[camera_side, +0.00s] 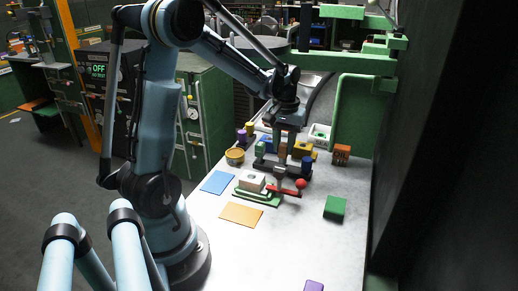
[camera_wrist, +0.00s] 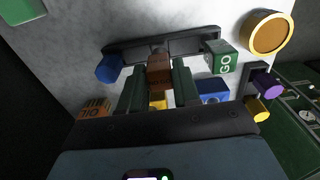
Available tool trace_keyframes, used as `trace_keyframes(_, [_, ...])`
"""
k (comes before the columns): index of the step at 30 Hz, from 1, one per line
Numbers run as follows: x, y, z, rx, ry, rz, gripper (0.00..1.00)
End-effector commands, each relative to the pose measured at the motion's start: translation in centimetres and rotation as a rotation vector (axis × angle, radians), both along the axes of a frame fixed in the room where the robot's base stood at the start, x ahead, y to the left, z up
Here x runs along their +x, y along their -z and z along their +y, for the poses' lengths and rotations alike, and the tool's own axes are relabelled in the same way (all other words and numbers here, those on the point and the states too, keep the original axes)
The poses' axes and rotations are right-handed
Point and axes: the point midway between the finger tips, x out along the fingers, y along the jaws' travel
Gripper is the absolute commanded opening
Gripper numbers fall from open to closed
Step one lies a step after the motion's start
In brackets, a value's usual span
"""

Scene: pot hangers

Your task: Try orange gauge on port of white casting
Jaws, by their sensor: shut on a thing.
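My gripper (camera_side: 284,143) points down at the dark gauge rack (camera_side: 267,164). Its fingers are shut on a brownish-orange gauge block (camera_wrist: 159,68), between the green gauge marked GO (camera_wrist: 221,57) and a blue gauge (camera_wrist: 109,68). The held gauge is at or just above the rack; I cannot tell if it touches. The white casting (camera_side: 251,182), with a dark port opening on top, sits on a green fixture (camera_side: 262,199) nearer the side camera. The fixture has a red handle with a ball (camera_side: 301,183). The casting is not identifiable in the wrist view.
An orange block marked OIL (camera_side: 341,153) and a green block (camera_side: 334,207) stand to the right. Flat blue (camera_side: 218,182) and orange (camera_side: 241,214) mats lie in front. A yellow round dish (camera_side: 235,156) and purple part (camera_side: 243,136) stand left. The near table is mostly clear.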

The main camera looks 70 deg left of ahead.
Motion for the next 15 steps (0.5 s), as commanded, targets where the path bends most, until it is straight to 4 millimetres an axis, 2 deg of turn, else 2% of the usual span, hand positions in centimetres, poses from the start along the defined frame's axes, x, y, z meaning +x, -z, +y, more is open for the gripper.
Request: trace_keyframes(15, [-0.1,-1.9,0.0,0.0,0.0,0.0,0.0])
